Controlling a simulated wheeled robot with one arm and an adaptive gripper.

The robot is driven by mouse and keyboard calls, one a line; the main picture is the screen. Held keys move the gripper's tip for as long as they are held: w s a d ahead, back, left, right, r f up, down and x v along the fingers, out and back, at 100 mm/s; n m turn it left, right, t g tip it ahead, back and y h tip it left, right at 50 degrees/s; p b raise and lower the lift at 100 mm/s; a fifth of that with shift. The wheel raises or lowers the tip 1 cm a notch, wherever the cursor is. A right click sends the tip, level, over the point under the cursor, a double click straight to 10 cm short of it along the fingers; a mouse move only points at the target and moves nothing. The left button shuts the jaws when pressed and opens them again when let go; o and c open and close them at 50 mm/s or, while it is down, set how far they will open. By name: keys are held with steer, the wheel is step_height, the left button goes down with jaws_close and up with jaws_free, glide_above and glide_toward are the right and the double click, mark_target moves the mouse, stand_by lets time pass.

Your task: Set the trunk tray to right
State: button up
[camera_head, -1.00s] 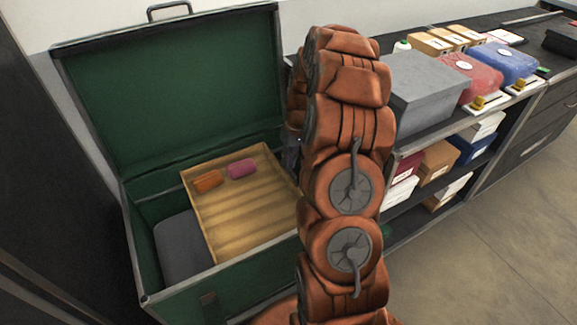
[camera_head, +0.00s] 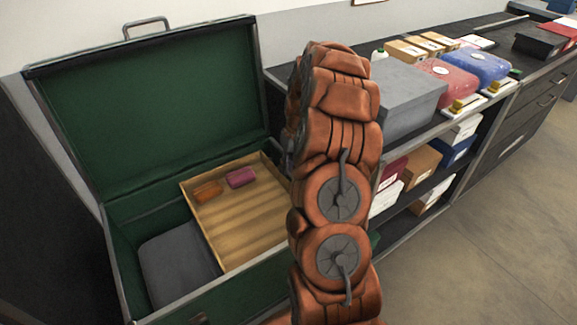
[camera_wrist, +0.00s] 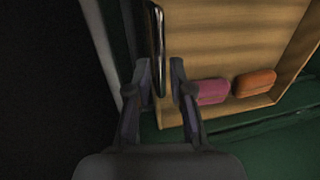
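The open green trunk (camera_head: 230,298) stands at the left in the head view with its lid (camera_head: 150,100) raised. The wooden tray (camera_head: 240,225) sits in the trunk's right part, its right side hidden behind my arm. An orange bundle (camera_head: 208,192) and a pink bundle (camera_head: 241,177) lie at the tray's back end. In the wrist view my gripper (camera_wrist: 160,68) is open, one finger on each side of a shiny metal bar (camera_wrist: 156,45) beside the tray's edge. I cannot tell whether the fingers touch the bar. The gripper is hidden in the head view.
A dark grey item (camera_head: 178,262) lies in the trunk left of the tray. A shelf unit to the right holds a grey box (camera_head: 405,100), a red case (camera_head: 447,78), a blue case (camera_head: 478,68) and several cartons. Open floor (camera_head: 500,230) lies at the lower right.

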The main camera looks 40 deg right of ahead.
steer(key=shift+o, duration=1.1)
steer(key=shift+r, duration=0.1)
step_height(320, 180, up, 12)
steer(key=d, duration=0.2)
steer(key=shift+d+f, duration=0.15)
steer(key=shift+f, duration=0.05)
steer(key=shift+s, duration=0.1)
